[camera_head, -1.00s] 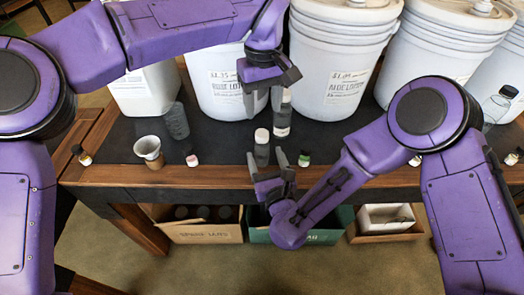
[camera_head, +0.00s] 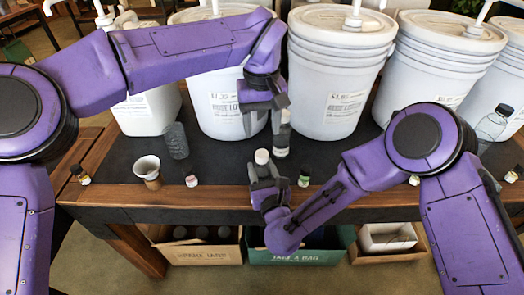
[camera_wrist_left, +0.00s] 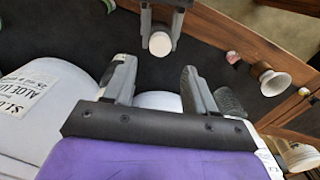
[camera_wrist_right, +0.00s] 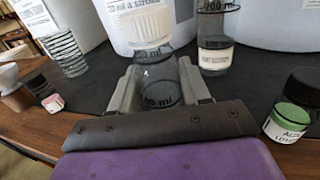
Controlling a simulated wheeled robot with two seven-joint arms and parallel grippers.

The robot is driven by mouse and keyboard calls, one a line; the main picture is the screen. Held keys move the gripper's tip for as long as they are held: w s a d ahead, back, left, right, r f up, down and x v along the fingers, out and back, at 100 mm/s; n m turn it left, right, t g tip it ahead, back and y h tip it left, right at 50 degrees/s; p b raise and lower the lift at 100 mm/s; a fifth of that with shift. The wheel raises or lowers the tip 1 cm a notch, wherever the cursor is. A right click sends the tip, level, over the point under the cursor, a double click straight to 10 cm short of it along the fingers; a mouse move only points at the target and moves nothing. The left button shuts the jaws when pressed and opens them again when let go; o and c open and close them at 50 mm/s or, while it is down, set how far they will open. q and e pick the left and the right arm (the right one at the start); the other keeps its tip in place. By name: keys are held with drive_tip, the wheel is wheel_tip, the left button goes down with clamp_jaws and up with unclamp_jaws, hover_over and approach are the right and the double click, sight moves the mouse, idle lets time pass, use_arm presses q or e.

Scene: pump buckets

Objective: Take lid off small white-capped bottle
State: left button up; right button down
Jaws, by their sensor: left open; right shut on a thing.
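The small clear white-capped bottle stands upright between the fingers of my right gripper (camera_head: 263,172), which is shut on its body. Its white cap (camera_head: 262,157) shows above the fingers. In the right wrist view the cap (camera_wrist_right: 146,25) tops the clear body (camera_wrist_right: 160,92). My left gripper (camera_head: 262,118) is open and empty, above and beyond the cap and apart from it. In the left wrist view the cap (camera_wrist_left: 160,43) lies ahead of the open left fingers (camera_wrist_left: 160,80), with the right gripper's fingers on both sides of it.
A taller clear bottle (camera_head: 282,141) stands close behind the held one. A green-labelled jar (camera_head: 304,180), a small pink-labelled jar (camera_head: 192,180) and a white funnel cup (camera_head: 147,169) stand near the table's front edge. Large white buckets (camera_head: 330,75) line the back.

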sight(262, 153)
use_arm(q)
drive_tip(key=shift+m, duration=0.8)
drive_tip(key=shift+f+m, duration=0.25)
drive_tip(key=shift+m, duration=0.05)
wheel_tip(262, 153, down, 8)
drive_tip(key=shift+r, duration=0.25)
